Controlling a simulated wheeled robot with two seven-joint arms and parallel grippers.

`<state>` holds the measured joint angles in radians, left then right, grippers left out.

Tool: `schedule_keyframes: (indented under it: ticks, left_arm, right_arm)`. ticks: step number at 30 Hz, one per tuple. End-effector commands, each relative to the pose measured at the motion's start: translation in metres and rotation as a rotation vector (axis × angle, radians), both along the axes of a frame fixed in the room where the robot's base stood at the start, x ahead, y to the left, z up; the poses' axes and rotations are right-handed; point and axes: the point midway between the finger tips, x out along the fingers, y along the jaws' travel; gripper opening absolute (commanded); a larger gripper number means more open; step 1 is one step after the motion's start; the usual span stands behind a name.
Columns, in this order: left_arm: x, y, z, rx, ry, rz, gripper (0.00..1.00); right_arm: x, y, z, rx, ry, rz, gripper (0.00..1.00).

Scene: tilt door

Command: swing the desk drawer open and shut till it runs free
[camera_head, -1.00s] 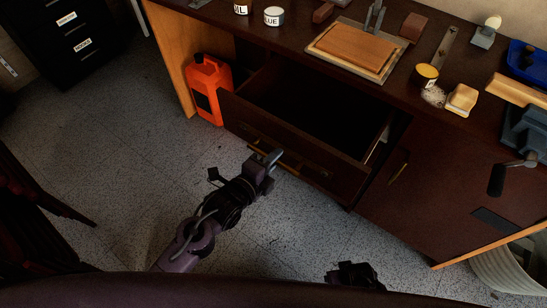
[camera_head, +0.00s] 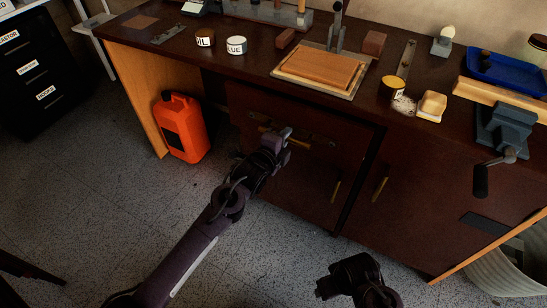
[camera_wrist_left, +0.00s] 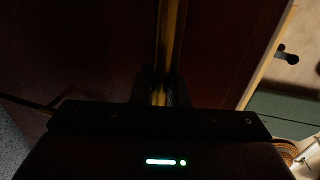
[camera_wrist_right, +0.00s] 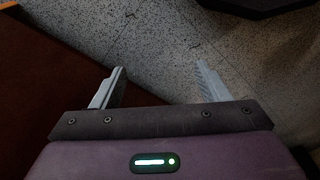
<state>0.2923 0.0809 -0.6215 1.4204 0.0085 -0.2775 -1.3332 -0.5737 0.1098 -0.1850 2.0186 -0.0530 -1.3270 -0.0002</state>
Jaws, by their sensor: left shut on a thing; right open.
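The desk drawer (camera_head: 250,100) is a dark reddish-brown front under the desktop. It looks pushed in, about flush with the desk, and no inside shows. Its brass handle (camera_head: 265,128) runs across the front; the left wrist view shows it as a brass bar (camera_wrist_left: 171,45) between the fingers. My left gripper (camera_head: 284,137) is shut on this handle and hides part of it. My right gripper (camera_head: 322,288) is low in front of the desk, apart from it. In the right wrist view its fingers (camera_wrist_right: 160,85) are spread and empty above the speckled floor.
An orange jerrycan (camera_head: 183,128) stands on the floor left of the drawer. Cupboard doors with brass handles (camera_head: 380,187) lie below and to the right. A wooden board (camera_head: 322,68), tins and a vise (camera_head: 504,128) crowd the desktop. The floor in front is clear.

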Motion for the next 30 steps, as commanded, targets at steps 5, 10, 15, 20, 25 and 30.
schedule_keyframes:
  ticks: [5, 10, 15, 20, 25, 30]
  left_arm:
    - [0.025, -0.013, -0.001, -0.002, -0.004, 0.002, 0.00]
    - [0.038, -0.021, -0.001, -0.001, -0.003, 0.002, 0.00]
    - [0.040, -0.022, 0.001, -0.002, -0.001, 0.002, 0.00]
    - [0.039, -0.022, 0.001, -0.002, 0.000, 0.002, 0.28]
    - [0.039, -0.022, 0.000, -0.001, 0.000, 0.001, 0.32]
    - [0.037, -0.021, 0.000, -0.001, 0.000, 0.001, 0.32]
  right_arm:
    - [-0.008, 0.002, 0.042, -0.002, 0.006, 0.018, 0.69]
    - [-0.004, 0.010, 0.040, 0.017, -0.033, 0.036, 0.69]
    - [-0.003, 0.012, 0.041, 0.024, -0.046, 0.040, 0.69]
    - [-0.003, 0.012, 0.041, 0.023, -0.046, 0.039, 0.69]
    - [-0.003, 0.012, 0.041, 0.023, -0.046, 0.038, 0.69]
    - [-0.003, 0.012, 0.042, 0.023, -0.045, 0.038, 0.69]
